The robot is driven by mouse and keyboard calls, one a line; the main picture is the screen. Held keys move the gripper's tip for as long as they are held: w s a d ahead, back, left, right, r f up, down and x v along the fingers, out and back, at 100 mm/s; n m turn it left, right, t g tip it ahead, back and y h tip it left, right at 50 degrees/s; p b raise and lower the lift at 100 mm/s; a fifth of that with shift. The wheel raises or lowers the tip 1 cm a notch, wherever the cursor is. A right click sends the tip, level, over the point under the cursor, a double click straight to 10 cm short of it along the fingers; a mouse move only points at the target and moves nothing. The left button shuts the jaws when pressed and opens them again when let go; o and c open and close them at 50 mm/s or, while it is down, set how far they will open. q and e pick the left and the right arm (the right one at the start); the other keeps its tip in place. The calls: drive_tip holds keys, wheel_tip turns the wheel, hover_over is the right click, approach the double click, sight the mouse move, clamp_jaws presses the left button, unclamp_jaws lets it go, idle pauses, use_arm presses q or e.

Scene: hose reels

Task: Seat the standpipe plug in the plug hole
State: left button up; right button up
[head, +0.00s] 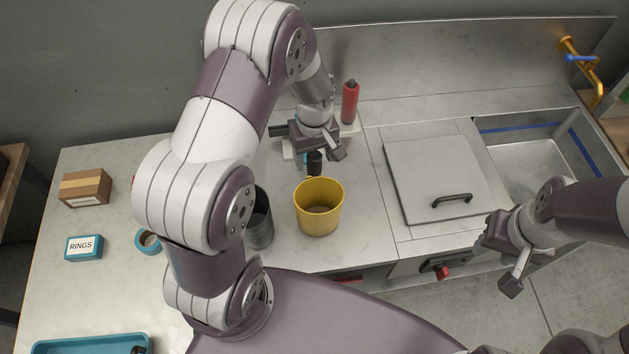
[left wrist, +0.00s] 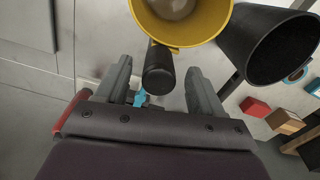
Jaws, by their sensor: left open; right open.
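A dark upright cylinder (head: 315,163) stands behind the yellow cup; I cannot tell whether it is the standpipe plug. In the left wrist view the dark cylinder (left wrist: 158,70) lies between the spread fingers of my left gripper (head: 320,152), with a gap on each side and a bit of light blue near its lower end. My left gripper is open. My right gripper (head: 503,262) is open and empty, in front of the sink. The sink basin (head: 538,158) is at the right, partly visible; I cannot make out a plug hole in it.
A yellow cup (head: 319,222) and a dark grey cup (head: 260,222) stand close to my left gripper. A red bottle (head: 350,103) is behind it. A square lid (head: 430,165) with a black handle lies left of the sink. A brass tap (head: 588,68) rises behind the basin.

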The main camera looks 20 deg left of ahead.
use_arm(q)
wheel_tip(320, 180, down, 2)
drive_tip(key=shift+f, duration=0.35)
clamp_jaws()
use_arm(e)
drive_tip(key=shift+r, duration=0.6)
